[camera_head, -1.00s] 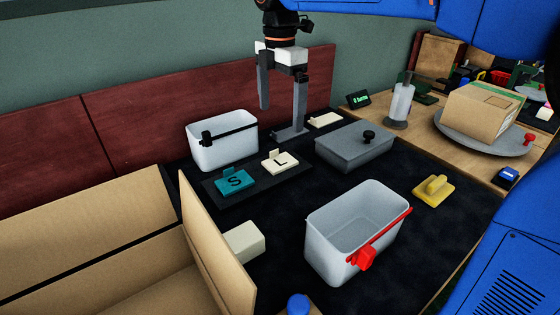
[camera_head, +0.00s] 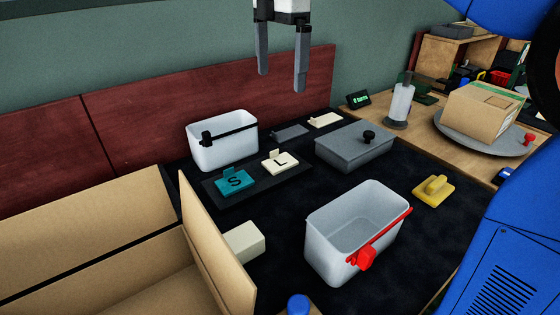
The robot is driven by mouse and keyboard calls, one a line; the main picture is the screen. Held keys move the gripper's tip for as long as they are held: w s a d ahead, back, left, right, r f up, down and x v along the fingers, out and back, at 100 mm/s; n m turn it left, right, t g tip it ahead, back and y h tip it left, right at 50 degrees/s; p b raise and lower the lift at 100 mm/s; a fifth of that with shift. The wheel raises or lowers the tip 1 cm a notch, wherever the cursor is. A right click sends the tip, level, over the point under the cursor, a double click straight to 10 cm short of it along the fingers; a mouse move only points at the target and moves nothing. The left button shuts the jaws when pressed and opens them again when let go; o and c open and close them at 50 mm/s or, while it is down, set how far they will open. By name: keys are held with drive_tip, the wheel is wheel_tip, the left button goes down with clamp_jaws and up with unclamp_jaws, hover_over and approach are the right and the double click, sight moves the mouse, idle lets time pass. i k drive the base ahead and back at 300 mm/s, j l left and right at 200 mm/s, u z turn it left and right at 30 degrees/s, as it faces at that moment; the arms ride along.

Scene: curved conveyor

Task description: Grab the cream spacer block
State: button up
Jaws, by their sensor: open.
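A cream block (camera_head: 243,242) lies on the dark mat, just right of the open cardboard box, whose flap hides its left part. My gripper (camera_head: 281,82) is open and empty, high up at the top middle of the view, in front of the red-brown panel. Its two grey fingers point down and are well apart. It is far above and behind the cream block. Two other cream pieces show: a tile marked L (camera_head: 281,162) and a flat plate (camera_head: 325,120) at the back.
The cardboard box (camera_head: 90,232) fills the lower left. A white bin with a red handle (camera_head: 325,240) stands right of the block. A white bin with a black clasp (camera_head: 225,148), a teal S tile (camera_head: 235,181), a grey lidded box (camera_head: 352,150) and a yellow piece (camera_head: 433,190) stand around.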

sight(247, 243)
drive_tip(key=k, duration=1)
